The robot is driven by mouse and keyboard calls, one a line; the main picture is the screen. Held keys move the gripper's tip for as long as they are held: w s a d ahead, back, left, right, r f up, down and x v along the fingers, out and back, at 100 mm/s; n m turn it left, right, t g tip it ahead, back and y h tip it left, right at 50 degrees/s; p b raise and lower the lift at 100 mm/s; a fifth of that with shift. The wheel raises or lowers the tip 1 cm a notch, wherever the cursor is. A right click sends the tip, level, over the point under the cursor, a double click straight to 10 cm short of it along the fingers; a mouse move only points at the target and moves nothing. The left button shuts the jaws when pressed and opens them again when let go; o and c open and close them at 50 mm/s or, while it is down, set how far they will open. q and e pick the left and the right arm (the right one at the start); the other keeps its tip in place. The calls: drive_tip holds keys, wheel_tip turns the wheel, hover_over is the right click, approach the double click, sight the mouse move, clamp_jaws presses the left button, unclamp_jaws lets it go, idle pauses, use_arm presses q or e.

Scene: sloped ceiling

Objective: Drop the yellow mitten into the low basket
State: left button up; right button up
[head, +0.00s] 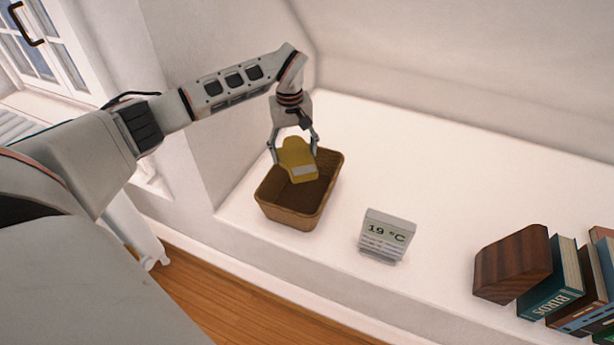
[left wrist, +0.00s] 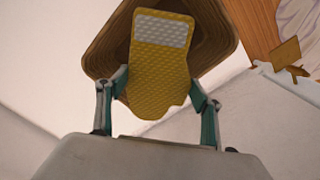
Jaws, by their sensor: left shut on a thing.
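The yellow mitten (head: 298,155) has a pale grey cuff patch and hangs with the patch end downward. My left gripper (head: 296,147) is shut on it, one finger at each side. The low basket (head: 283,214) is brown, woven and rectangular, and stands on the white ledge. The mitten is over the basket's opening, and its lower end overlaps the basket's inside in the head view. In the left wrist view the mitten (left wrist: 160,70) lies between the fingers with the basket (left wrist: 104,55) behind it. I cannot tell how high it is above the basket floor. My right gripper is out of view.
A dark wooden block (head: 512,264) and several books (head: 553,279) stand further right. The white ledge (head: 420,175) is clear behind them. A wall rises close to the left of the basket.

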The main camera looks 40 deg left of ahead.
use_arm(q)
drive_tip(key=shift+r, duration=0.1)
drive_tip(key=o, duration=1.1)
drive_tip(key=shift+o, duration=0.2)
wheel_tip(320, 180, up, 12)
drive_tip(key=shift+s, duration=0.1)
